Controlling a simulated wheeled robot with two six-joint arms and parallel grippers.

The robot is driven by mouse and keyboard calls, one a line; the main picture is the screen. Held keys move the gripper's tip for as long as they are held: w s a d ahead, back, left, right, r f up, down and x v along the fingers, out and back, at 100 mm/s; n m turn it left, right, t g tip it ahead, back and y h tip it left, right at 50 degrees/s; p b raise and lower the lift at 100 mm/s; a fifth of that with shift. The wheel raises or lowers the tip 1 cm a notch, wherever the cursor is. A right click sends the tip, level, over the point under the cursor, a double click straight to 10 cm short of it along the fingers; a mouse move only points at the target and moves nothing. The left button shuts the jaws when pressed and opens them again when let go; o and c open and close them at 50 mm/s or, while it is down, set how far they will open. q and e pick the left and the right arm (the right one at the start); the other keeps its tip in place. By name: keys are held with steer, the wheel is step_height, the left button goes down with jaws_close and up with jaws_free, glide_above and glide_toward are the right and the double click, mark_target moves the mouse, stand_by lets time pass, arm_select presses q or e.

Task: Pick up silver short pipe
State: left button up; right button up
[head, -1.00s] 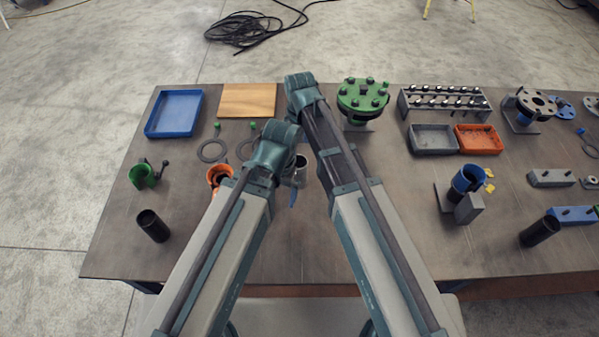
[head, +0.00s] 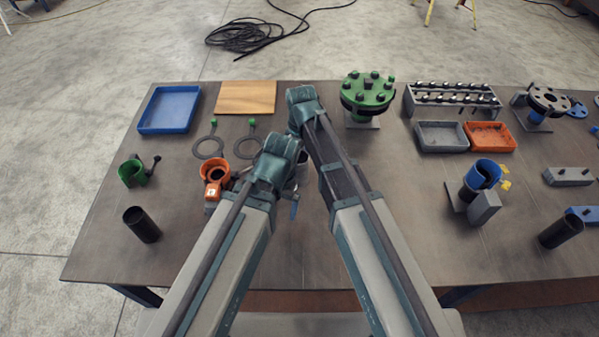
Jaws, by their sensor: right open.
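A silver short pipe (head: 302,171) shows as a small grey upright piece between my two arms near the middle of the table. My left arm hides most of it. My right gripper (head: 294,199) shows only as a small part beside my left arm, close to the pipe. It is open, and I cannot tell whether it touches the pipe. My left gripper is hidden beneath its own arm.
A black pipe (head: 142,224) and a green holder (head: 132,173) stand further left. A green flange (head: 368,95) stands behind, and a blue-topped fixture (head: 482,176) stands right.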

arm_select(q)
steer(key=shift+f+b, duration=2.65)
steer(key=shift+b, duration=0.05)
arm_select(e)
steer(key=shift+a+f, duration=0.2)
steer(key=shift+f, duration=2.45)
arm_select(q)
steer(key=shift+r, duration=0.1)
arm_select(e)
steer(key=shift+r, duration=0.1)
jaws_close()
